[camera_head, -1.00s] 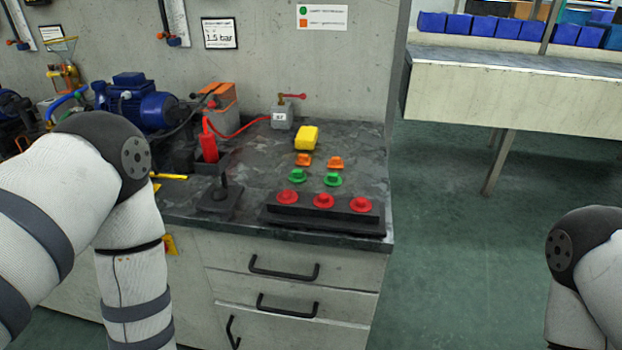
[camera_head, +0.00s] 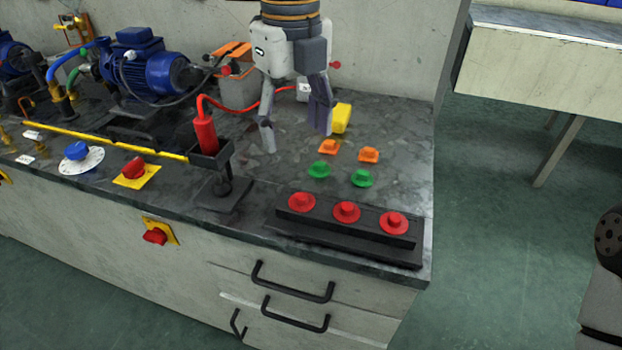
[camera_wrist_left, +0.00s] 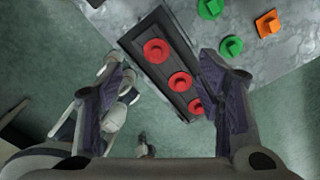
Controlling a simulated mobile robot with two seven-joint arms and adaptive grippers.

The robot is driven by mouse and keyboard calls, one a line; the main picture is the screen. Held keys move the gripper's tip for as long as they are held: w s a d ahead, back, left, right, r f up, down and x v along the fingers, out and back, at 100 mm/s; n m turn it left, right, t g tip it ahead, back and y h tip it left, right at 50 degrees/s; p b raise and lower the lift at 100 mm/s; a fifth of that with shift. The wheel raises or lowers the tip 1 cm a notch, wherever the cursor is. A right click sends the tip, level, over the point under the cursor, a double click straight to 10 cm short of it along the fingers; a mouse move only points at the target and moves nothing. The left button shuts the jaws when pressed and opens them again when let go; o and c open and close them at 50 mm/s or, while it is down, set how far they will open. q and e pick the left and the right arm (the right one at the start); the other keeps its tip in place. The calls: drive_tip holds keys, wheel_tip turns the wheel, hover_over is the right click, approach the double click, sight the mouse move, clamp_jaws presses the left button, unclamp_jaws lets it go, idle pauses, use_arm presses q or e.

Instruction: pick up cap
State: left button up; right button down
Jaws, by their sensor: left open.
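Three red caps (camera_head: 347,211) sit in a row on a black block (camera_head: 320,225) near the bench's front edge. They also show in the left wrist view (camera_wrist_left: 180,81), partly beyond the fingers. Behind them on the bench lie two green caps (camera_head: 319,170) and two orange caps (camera_head: 369,155). My left gripper (camera_head: 296,138) points down with its fingers apart and empty, above the bench behind and left of the green caps. In the left wrist view its fingers (camera_wrist_left: 163,78) frame the black block from above. My right gripper is out of view.
A yellow block (camera_head: 342,118) stands behind the orange caps, close to a finger. A red-handled tool (camera_head: 205,133) stands in a black holder to the left. Blue pump motors (camera_head: 150,72) and a red cable are farther left and back.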

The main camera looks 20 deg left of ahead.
sight(302, 196)
use_arm(q)
drive_tip(key=f, duration=0.3)
drive_tip(key=s+d+f, duration=0.1)
drive_tip(key=f, duration=0.7)
drive_tip(key=shift+s+d, duration=0.15)
drive_tip(key=shift+s, duration=0.25)
drive_tip(key=c, duration=1.3)
